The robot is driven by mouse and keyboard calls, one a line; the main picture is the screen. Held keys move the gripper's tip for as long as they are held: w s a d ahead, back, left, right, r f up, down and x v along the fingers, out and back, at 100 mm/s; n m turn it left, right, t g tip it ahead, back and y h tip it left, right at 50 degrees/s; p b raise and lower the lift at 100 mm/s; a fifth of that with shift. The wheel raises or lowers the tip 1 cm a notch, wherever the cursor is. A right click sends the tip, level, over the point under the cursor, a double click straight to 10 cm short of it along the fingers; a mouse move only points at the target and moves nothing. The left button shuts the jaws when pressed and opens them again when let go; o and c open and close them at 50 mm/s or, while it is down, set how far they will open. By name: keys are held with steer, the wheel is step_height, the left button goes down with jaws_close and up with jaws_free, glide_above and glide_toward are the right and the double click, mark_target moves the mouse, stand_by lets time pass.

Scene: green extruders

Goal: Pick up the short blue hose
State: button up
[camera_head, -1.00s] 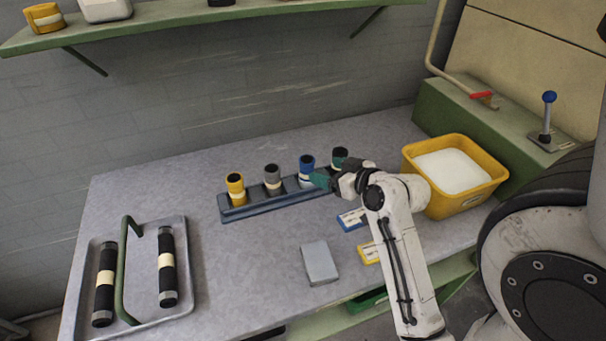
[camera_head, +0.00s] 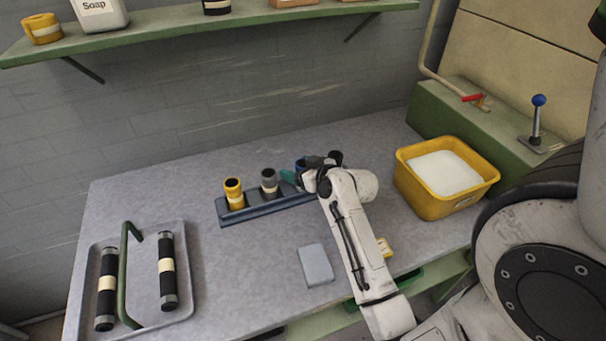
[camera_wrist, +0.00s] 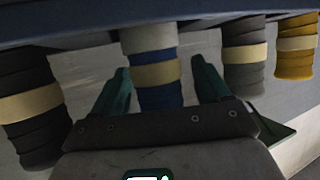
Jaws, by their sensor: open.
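The short blue hose (camera_wrist: 157,90) has a tan band and stands in the rack between a black hose and a grey hose. In the wrist view it sits between the two green fingers of my gripper (camera_wrist: 163,88), which are open with gaps on both sides of it. In the head view only a bit of the blue hose's top (camera_head: 300,163) shows; my gripper (camera_head: 290,176) and arm hide the rest. The blue rack (camera_head: 233,216) stands on the grey table.
A grey hose (camera_head: 269,183) and a yellow hose (camera_head: 233,193) stand to the left in the rack, and a black hose (camera_wrist: 33,115) stands on the other side. A yellow tub (camera_head: 432,203) is at right. A grey block (camera_head: 315,265) and a tray (camera_head: 187,290) with two long hoses lie nearer.

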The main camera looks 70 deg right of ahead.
steer(key=shift+c, duration=0.2)
steer(key=c, duration=1.2)
steer(key=shift+o, duration=0.2)
